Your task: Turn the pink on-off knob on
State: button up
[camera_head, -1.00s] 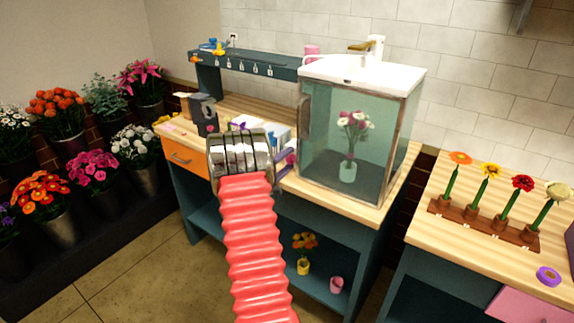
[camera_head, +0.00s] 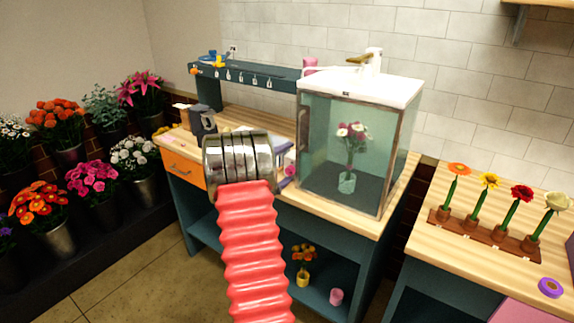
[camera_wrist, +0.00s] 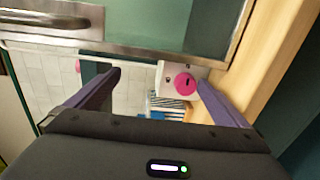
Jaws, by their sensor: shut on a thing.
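The pink knob (camera_wrist: 186,82) is a round disc with a dark mark, on a small white box in the wrist view. It also shows in the head view (camera_head: 290,170), beside the left side of the glass cabinet. The right finger is close against the knob; the left finger's contact is not clear in the picture. In the head view my gripper (camera_head: 286,168) is partly hidden by my silver wrist.
The glass cabinet (camera_head: 312,150) with a flower vase inside stands right of my gripper. Its metal handle (camera_wrist: 50,18) is near in the wrist view. A dark container (camera_head: 203,121) stands on the wooden bench to the left. A flower rack (camera_head: 480,231) stands on the right table.

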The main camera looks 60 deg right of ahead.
jog(key=shift+w+a+r, duration=0.1)
jog(key=shift+w+r, duration=0.05)
jog(key=shift+r, duration=0.45)
jog(key=shift+a, duration=0.45)
jog(key=c, duration=0.9)
jog(key=shift+a+f, duration=0.2)
jog(key=shift+a, duration=0.35)
jog(key=shift+a+f, duration=0.15)
jog(key=shift+a, duration=0.35)
jog(key=shift+w+a, duration=0.35)
jog(key=shift+a, duration=1.7)
jog(key=shift+w+a, duration=0.3)
jog(key=shift+a, duration=1.75)
jog(key=shift+w+a, duration=0.35)
jog(key=shift+a, duration=1.7)
